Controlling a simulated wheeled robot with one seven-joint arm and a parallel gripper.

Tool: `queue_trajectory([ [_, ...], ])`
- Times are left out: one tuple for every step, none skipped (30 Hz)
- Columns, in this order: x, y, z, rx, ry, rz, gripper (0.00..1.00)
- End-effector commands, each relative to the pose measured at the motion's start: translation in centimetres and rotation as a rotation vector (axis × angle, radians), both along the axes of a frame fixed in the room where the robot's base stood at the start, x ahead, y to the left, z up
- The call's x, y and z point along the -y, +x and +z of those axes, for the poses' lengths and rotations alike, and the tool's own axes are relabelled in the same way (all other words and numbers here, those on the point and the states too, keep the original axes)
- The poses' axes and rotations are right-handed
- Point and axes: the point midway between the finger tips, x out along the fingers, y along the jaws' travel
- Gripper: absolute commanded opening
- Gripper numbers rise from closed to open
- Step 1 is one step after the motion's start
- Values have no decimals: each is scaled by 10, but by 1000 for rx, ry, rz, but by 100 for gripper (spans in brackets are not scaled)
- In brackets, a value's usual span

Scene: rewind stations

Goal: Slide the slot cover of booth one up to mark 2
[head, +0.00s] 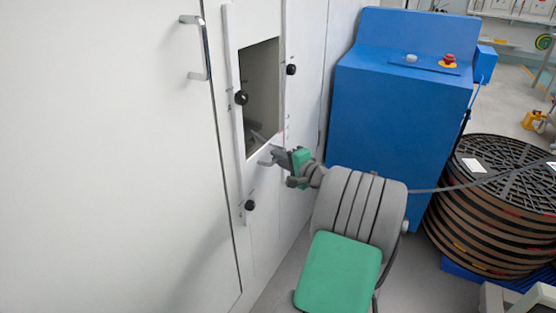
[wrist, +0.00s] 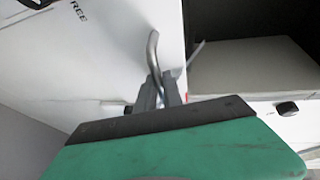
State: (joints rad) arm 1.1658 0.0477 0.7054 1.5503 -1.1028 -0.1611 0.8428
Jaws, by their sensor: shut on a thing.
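The slot cover (head: 264,188) is a pale panel between two upright rails on the white booth wall, below a tall dark opening (head: 262,85). The opening is largely uncovered. A bent metal handle (wrist: 152,48) stands out from the pale panel in the wrist view. My gripper (head: 277,156) is at the cover's upper part in the head view. In the wrist view my gripper (wrist: 160,92) is shut on the handle. The small marks beside the rails are too small to read in the head view, and my gripper hides part of the cover's top edge.
Black knobs sit along the rails, one at the left rail (head: 241,97) and one at the right (head: 291,69). A door handle (head: 196,48) is at upper left. A blue cabinet (head: 395,130) with a red button and stacked dark reels (head: 490,215) stand to the right.

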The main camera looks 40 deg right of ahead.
Motion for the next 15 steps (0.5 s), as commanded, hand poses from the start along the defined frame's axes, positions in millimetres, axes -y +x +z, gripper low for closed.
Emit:
queue_trajectory([
  [0,0,0,1,-2,1,0],
  [0,0,0,1,-2,1,0],
  [0,0,0,1,-1,1,12],
  [0,0,-1,0,-1,1,14],
  [0,0,-1,0,-1,1,16],
  [0,0,-1,0,-1,1,20],
  [0,0,-1,0,-1,0,22],
  [0,0,-1,0,-1,0,25],
  [0,0,-1,-1,-1,0,28],
  [0,0,-1,-1,0,0,30],
  [0,0,-1,-1,0,0,32],
  [0,0,-2,-1,0,0,32],
  [0,0,-2,-1,0,0,32],
  [0,0,-2,-1,0,0,32],
  [0,0,-2,-1,0,0,32],
])
